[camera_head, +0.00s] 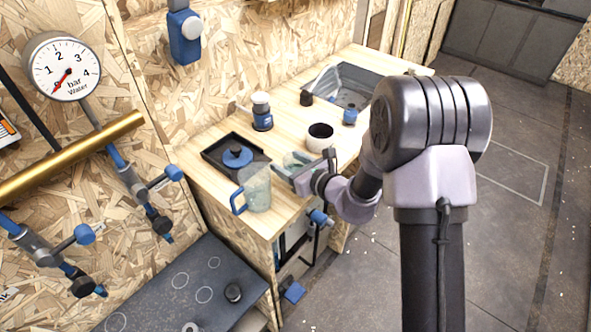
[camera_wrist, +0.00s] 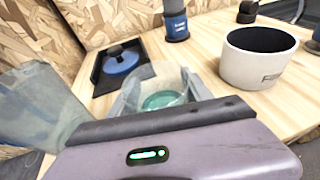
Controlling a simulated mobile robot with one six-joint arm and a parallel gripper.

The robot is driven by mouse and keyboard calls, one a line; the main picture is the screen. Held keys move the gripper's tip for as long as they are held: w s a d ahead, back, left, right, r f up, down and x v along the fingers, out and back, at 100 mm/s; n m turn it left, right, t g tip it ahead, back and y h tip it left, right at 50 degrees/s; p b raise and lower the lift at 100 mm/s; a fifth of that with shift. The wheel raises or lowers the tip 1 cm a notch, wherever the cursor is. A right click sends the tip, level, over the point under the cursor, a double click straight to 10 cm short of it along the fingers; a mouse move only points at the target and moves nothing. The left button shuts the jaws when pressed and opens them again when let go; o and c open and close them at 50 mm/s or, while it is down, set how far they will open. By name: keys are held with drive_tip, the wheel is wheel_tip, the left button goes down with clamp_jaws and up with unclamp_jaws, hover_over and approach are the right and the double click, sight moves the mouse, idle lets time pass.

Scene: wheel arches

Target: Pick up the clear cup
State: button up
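The clear cup (camera_wrist: 164,88) is see-through with a greenish base. In the wrist view it stands on the wooden counter between the two grey fingers of my gripper (camera_wrist: 163,84). In the head view the cup (camera_head: 293,158) is small and partly hidden beside my gripper (camera_head: 289,174), near the counter's front edge. The fingers are spread apart, one on each side of the cup. I cannot tell whether either finger touches it.
A clear pitcher with a blue handle (camera_head: 256,188) stands close to the left of my gripper. A white bowl (camera_head: 320,137) and a blue grinder (camera_head: 262,112) stand farther back. A sink (camera_head: 350,85) is at the far end.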

drive_tip(key=c, duration=0.5)
drive_tip(key=shift+c, duration=0.2)
drive_tip(key=shift+r, duration=0.1)
